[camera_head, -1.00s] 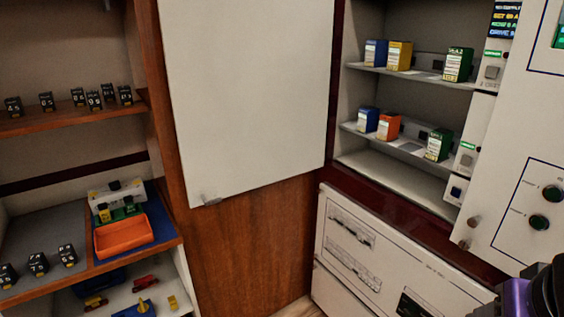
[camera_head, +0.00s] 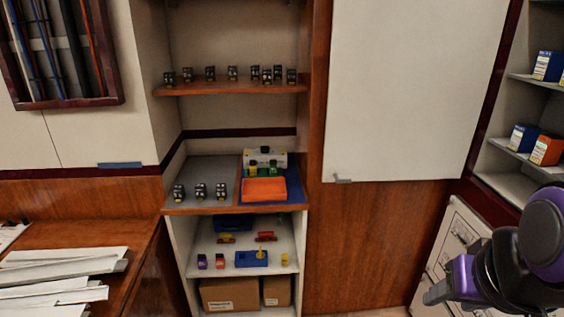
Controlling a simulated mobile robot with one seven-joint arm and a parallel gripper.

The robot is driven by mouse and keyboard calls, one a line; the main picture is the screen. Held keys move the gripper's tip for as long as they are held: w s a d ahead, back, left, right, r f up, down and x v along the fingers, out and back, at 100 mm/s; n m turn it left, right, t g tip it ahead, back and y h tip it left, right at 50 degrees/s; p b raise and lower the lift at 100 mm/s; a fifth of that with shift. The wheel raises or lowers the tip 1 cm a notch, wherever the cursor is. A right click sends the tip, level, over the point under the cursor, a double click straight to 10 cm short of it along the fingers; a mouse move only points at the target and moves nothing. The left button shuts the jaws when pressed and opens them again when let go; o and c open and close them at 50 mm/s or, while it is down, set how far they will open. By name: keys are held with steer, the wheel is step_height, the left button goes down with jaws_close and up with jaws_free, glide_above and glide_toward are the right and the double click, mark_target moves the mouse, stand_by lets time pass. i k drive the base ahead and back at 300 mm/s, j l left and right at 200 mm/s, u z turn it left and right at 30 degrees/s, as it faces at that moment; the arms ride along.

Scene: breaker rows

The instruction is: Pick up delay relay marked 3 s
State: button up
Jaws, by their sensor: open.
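Several small black relays with pale markings stand on the upper wooden shelf (camera_head: 235,88), among them one at the left end (camera_head: 169,79) and one at the right end (camera_head: 291,76). Three more stand on the grey mat (camera_head: 215,170) below: a left relay (camera_head: 179,192), a middle relay (camera_head: 200,191) and a right relay (camera_head: 221,190). Their markings are too small to read, so I cannot tell which is marked 3 s. My gripper (camera_head: 435,292) is at the lower right, open and empty, far from the relays.
An orange tray (camera_head: 264,190) lies on a blue mat beside the grey one, before a pale device (camera_head: 265,157). A lower shelf (camera_head: 205,240) holds coloured parts; cardboard boxes (camera_head: 230,294) stand beneath. A white cabinet door (camera_head: 415,80) and paper-covered desk (camera_head: 60,275) flank the shelves.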

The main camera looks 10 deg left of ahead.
mark_target(178, 190)
steer(key=u, duration=1.35)
steer(key=i+u, duration=0.15)
steer(key=i+l, duration=0.1)
steer(key=i, duration=0.35)
steer(key=i+l+z, duration=0.15)
steer(key=i, duration=0.3)
steer(key=k+l+z, duration=0.2)
steer(key=i+j+u, duration=0.1)
steer(key=i, duration=0.3)
steer(key=i+j+u, duration=0.1)
steer(key=i, duration=0.25)
